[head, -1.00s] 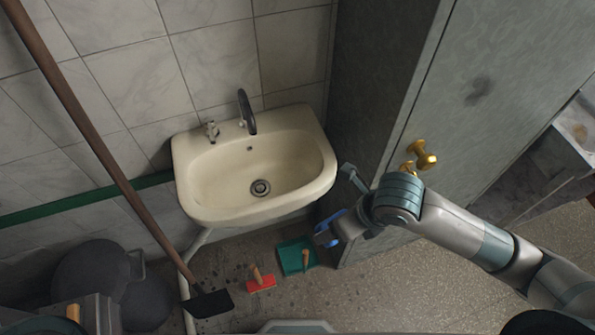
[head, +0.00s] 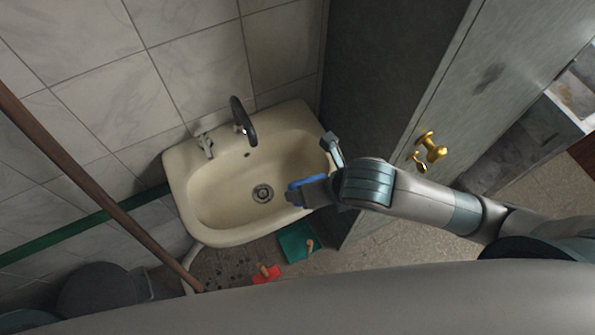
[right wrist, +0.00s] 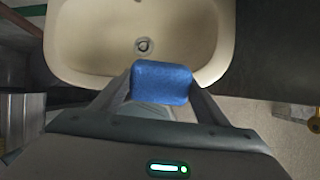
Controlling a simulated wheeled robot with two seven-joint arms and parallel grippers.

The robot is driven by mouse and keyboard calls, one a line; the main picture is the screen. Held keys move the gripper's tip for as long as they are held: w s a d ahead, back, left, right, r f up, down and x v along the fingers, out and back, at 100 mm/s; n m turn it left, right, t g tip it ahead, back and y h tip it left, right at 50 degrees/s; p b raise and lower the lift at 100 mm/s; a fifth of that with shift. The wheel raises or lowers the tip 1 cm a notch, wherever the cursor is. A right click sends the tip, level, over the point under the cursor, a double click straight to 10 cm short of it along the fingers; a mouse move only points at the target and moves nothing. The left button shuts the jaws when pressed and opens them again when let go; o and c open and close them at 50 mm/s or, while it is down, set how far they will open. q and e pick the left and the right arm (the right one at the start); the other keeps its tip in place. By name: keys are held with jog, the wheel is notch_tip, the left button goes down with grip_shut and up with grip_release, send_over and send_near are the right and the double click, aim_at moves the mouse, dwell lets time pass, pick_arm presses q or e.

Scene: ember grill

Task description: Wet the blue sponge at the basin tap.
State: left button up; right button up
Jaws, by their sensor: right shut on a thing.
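The blue sponge (right wrist: 161,83) is held between the two fingers of my right gripper (right wrist: 161,88) in the right wrist view. In the head view the sponge (head: 306,184) shows as a blue strip beside my right gripper (head: 308,192), over the right front part of the basin (head: 215,228). The cream basin also fills the top of the right wrist view (right wrist: 80,62), with its drain just beyond the sponge. The dark tap (head: 243,120) rises at the back of the basin, up and left of the gripper. No water stream is visible. My left gripper is not in view.
A grey cabinet (head: 440,90) with brass knobs (head: 432,148) stands right of the basin. A brown broom handle (head: 90,190) leans at the left. A teal dustpan (head: 296,243) and a red brush (head: 266,274) lie on the floor below.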

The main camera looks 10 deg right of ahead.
jog(key=shift+w+a, duration=0.2)
jog(key=shift+w, duration=0.1)
jog(key=shift+s+d+r, duration=0.1)
jog(key=shift+s+d, duration=0.1)
jog(key=shift+s, duration=0.1)
jog(key=shift+w+a, duration=0.1)
jog(key=shift+w, duration=0.05)
jog(key=shift+w+a+f, duration=0.2)
jog(key=shift+w+a, duration=0.2)
jog(key=shift+w, duration=0.2)
pick_arm(q)
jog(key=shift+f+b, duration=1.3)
jog(key=shift+b, duration=0.05)
pick_arm(e)
jog(key=w+a+f, duration=0.2)
jog(key=w+a, duration=0.4)
jog(key=w, duration=0.4)
jog(key=shift+w+a+f, duration=0.2)
jog(key=shift+a+f, duration=0.05)
jog(key=shift+a, duration=0.15)
